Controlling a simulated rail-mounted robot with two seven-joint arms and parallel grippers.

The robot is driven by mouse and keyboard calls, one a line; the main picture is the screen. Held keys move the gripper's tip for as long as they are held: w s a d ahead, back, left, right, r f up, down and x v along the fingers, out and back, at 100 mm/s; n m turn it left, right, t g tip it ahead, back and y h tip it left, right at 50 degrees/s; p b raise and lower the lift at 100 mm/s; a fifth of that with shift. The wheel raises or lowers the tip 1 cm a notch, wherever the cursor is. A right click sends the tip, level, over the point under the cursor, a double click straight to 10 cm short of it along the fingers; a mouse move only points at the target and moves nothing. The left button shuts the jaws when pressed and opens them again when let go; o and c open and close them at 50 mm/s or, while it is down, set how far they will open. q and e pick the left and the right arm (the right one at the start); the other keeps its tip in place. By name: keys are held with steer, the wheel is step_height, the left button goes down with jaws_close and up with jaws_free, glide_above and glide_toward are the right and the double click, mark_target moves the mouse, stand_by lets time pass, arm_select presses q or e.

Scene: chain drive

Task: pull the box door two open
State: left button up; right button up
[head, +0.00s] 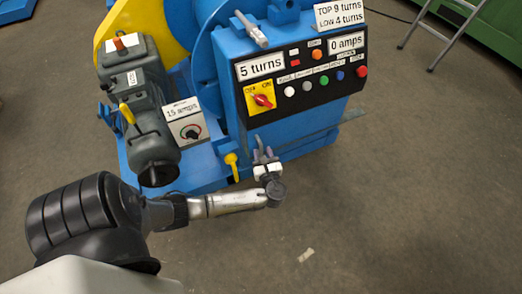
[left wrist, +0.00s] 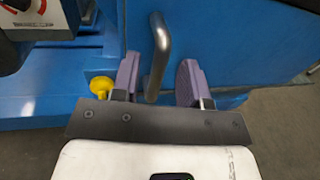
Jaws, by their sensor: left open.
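A grey metal bar handle (left wrist: 158,50) stands out from the blue box front (left wrist: 225,38), which I take to be the box door. The blue front also shows in the head view (head: 285,128), under the control panel. The door looks shut; its edges are hard to make out. My left gripper (head: 264,156) is low in front of the blue box. In the left wrist view its two purple fingers (left wrist: 159,72) are open, one on each side of the handle, with gaps visible. In the head view the handle is hard to make out at the gripper. My right gripper is not in view.
A black control panel (head: 303,75) with a yellow-red switch is above the gripper. A yellow knob (head: 231,160) is close to its left; it also shows in the left wrist view (left wrist: 101,86). A grey motor (head: 143,110) stands further left. The floor (head: 400,190) at right is mostly clear.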

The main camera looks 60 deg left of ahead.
arm_select(q)
steer(key=shift+b+x, duration=0.45)
steer(key=shift+x, duration=0.95)
jaws_close()
